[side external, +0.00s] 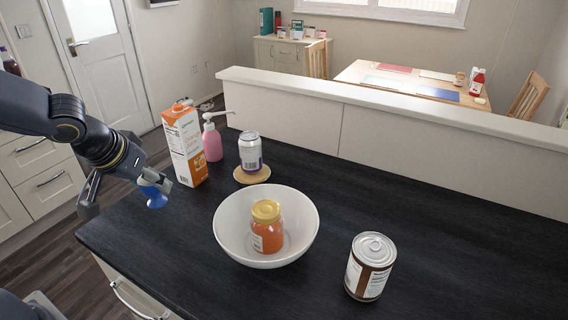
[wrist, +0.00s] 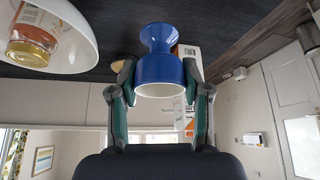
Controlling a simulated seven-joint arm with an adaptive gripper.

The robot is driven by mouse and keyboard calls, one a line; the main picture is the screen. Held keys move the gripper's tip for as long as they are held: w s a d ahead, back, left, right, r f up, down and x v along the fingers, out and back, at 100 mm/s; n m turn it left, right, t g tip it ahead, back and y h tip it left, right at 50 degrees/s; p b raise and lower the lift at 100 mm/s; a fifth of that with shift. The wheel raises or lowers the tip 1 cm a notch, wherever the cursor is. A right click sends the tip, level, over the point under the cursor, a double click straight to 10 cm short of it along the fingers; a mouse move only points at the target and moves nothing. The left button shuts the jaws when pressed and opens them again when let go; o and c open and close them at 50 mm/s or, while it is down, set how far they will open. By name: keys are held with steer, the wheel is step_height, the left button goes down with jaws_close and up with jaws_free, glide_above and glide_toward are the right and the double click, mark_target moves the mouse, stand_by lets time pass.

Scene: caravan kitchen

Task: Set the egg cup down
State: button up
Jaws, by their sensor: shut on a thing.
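The blue egg cup (side external: 155,198) is held in my gripper (side external: 126,190) at the left end of the dark counter in the side external view. In the wrist view the egg cup (wrist: 160,72) sits between the two fingers of my gripper (wrist: 160,85), with its white inside facing the camera. The fingers are shut on its sides. The cup appears to be above the counter (side external: 330,215), near its left edge; the exact gap below it cannot be told.
A carton (side external: 185,146), a pink pump bottle (side external: 212,143) and a can (side external: 250,153) on a round wooden coaster (side external: 252,176) stand behind. A white bowl (side external: 228,228) holds an orange jar (side external: 266,230). A brown-and-white tin (side external: 369,268) stands at right. Counter right of the bowl is mostly clear.

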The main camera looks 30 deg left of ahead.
steer(key=w+f, duration=0.3)
steer(key=w, duration=0.1)
steer(key=w+f, duration=0.2)
steer(key=w, duration=0.2)
steer(key=w+f, duration=0.3)
steer(key=w, duration=0.1)
steer(key=shift+a+f, duration=0.1)
steer(key=shift+f, duration=0.25)
steer(key=shift+w+f, duration=0.2)
steer(key=shift+f, duration=1.65)
steer(key=shift+f, duration=0.15)
steer(key=o, duration=1.2)
steer(key=shift+c, duration=0.2)
